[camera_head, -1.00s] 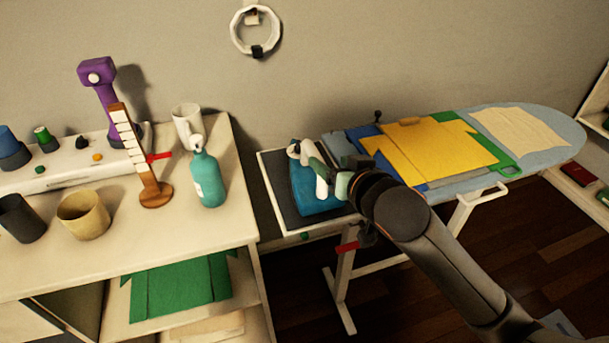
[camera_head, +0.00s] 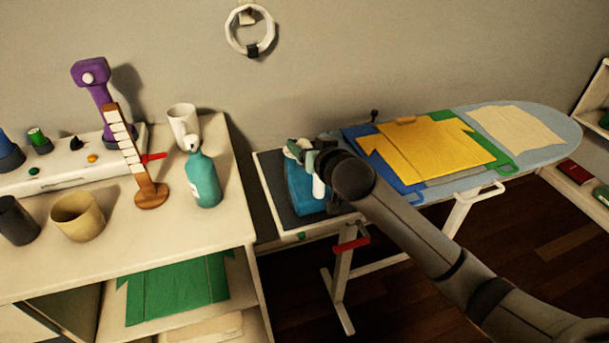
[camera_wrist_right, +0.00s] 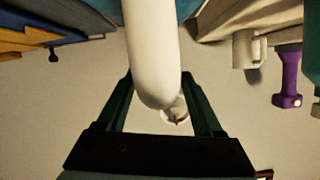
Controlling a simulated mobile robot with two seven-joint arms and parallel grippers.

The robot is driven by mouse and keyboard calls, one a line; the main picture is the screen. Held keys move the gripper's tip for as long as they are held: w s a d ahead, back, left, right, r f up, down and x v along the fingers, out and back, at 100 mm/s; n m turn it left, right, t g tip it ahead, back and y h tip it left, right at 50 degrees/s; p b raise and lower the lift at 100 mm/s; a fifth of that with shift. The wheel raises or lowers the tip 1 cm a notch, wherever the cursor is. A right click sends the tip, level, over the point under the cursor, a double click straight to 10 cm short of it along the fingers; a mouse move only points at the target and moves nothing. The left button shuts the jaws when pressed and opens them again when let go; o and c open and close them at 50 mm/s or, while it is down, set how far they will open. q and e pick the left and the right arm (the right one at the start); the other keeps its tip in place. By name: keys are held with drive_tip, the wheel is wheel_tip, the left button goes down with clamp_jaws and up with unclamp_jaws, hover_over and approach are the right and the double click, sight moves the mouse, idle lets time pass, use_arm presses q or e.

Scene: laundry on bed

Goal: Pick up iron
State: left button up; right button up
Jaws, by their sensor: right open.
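The iron (camera_head: 298,196) has a blue body and a white handle. It sits on the dark rest plate (camera_head: 272,172) at the left end of the ironing board. My right gripper (camera_head: 306,154) is over the iron, with its wrist and forearm reaching in from the lower right and hiding part of it. In the right wrist view, the long white handle (camera_wrist_right: 152,50) lies between the two dark green fingers of the open gripper (camera_wrist_right: 159,80). My left gripper is not in view.
The ironing board (camera_head: 540,125) holds a folded yellow shirt (camera_head: 435,148) and a cream cloth (camera_head: 515,128). At left, a shelf unit (camera_head: 110,235) carries a teal spray bottle (camera_head: 203,180), a wooden brush (camera_head: 150,192), cups and a purple device (camera_head: 95,85). A wall stands behind.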

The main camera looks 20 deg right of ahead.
drive_tip(key=shift+w+f, duration=0.1)
drive_tip(key=shift+w, duration=0.1)
drive_tip(key=shift+c, duration=0.3)
clamp_jaws()
idle(0.9)
drive_tip(key=shift+r, duration=0.3)
